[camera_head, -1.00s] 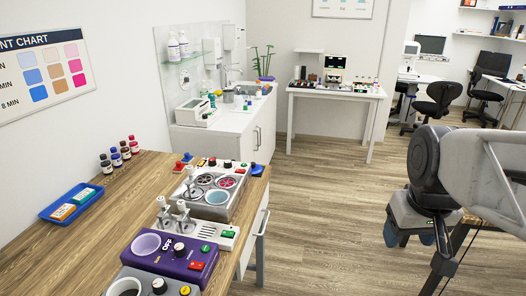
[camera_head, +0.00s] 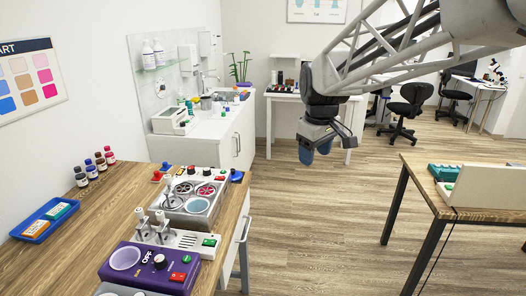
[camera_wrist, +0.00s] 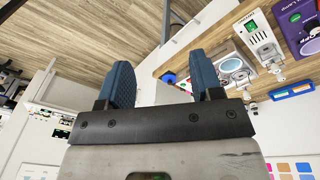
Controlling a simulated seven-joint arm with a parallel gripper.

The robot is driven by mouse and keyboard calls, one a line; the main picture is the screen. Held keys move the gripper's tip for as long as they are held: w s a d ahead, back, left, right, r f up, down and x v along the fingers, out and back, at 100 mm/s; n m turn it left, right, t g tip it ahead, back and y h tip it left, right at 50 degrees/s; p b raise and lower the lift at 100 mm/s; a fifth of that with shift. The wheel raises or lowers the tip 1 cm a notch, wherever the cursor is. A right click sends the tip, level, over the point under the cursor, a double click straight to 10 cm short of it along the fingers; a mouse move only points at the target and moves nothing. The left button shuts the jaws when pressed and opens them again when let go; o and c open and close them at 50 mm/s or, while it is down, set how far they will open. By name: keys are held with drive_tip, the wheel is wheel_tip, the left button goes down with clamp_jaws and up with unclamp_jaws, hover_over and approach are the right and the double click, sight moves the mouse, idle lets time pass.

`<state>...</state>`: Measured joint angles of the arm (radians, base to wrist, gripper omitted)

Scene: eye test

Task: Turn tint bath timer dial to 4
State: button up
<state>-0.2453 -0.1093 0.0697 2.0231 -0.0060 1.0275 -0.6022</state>
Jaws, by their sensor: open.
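A silver unit with several round wells (camera_head: 188,197) sits on the wooden bench at left; pink, grey and pale blue show in its wells. Small black and red knobs line its back edge, too small to read; I cannot tell for sure that it is the tint bath. Nearer stands a purple unit (camera_head: 140,278) with a white round cup, a black dial (camera_head: 160,261) by an "OFF" mark, and green and red buttons. My gripper (camera_head: 316,148) hangs in the air right of the bench, apart from both units. In the wrist view its blue fingers (camera_wrist: 163,88) are apart and empty.
A white device with metal posts (camera_head: 175,238) stands between the two units. A blue tray (camera_head: 22,232) and several small bottles (camera_head: 92,170) are at the bench's left. Another wooden table (camera_head: 420,180) is at right. The floor between is clear.

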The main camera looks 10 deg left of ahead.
drive_tip(key=w+a+f+n, duration=0.1)
drive_tip(key=w+a+n, duration=0.2)
drive_tip(key=w+a, duration=0.55)
drive_tip(key=n+g, duration=0.1)
drive_tip(key=n, duration=0.8)
hover_over(207, 169)
drive_tip(key=f, duration=1.4)
drive_tip(key=shift+d+f, duration=0.15)
drive_tip(key=shift+d, duration=0.25)
drive_tip(key=shift+a+f+n, duration=0.3)
drive_tip(key=shift+a+n, duration=0.1)
drive_tip(key=shift+a, duration=0.1)
drive_tip(key=shift+f, duration=3.9)
drive_tip(key=shift+c, duration=0.4)
